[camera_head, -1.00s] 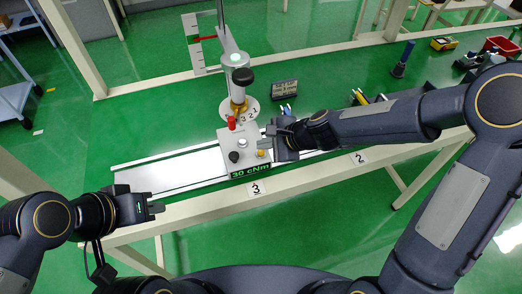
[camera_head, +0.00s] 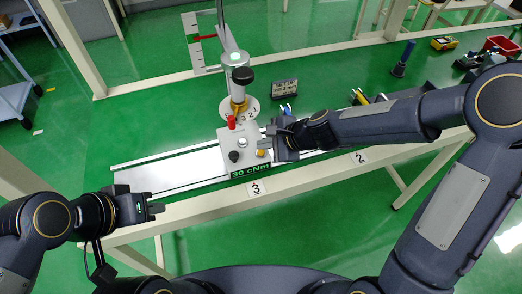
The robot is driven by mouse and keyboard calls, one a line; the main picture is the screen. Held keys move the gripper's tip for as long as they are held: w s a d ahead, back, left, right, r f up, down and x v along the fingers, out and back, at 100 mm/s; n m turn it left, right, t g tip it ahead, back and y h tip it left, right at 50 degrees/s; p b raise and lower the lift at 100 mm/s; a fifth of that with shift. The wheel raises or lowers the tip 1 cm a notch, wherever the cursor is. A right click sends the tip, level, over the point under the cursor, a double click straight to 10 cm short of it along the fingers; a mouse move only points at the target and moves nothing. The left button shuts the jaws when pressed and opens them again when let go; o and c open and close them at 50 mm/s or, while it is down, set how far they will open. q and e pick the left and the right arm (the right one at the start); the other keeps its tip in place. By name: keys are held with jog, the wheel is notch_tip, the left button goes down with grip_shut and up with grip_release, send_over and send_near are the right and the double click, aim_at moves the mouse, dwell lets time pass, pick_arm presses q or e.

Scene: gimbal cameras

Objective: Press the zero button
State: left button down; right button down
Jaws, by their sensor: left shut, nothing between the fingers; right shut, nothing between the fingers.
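A grey tester box (camera_head: 224,136) stands on a rail on the green bench. Its top carries a yellow button (camera_head: 262,153), a black knob (camera_head: 233,156), a small white button (camera_head: 242,143) and a red part (camera_head: 231,121). I cannot read which one is marked zero. The green front display (camera_head: 251,172) reads "30 cNm". My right gripper (camera_head: 267,142) is shut and empty at the box's right edge, close to the yellow button; I cannot tell whether it touches.
A column with a black knob (camera_head: 242,75) rises behind the box. The silver rail (camera_head: 165,175) runs left from the box. Tools and a red bin (camera_head: 501,46) sit at the far right. The bench's left part is clear.

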aim_at(265, 154)
jog(key=shift+f, duration=0.3)
jog(key=shift+f+b, duration=0.4)
jog(key=shift+b, duration=0.25)
dwell(0.3)
jog(key=shift+r, duration=0.1)
jog(key=shift+r+p, duration=0.75)
jog(key=shift+p, duration=0.05)
notch_tip(265, 154, up, 5)
jog(key=p, duration=0.4)
jog(key=shift+p, duration=0.3)
dwell(0.6)
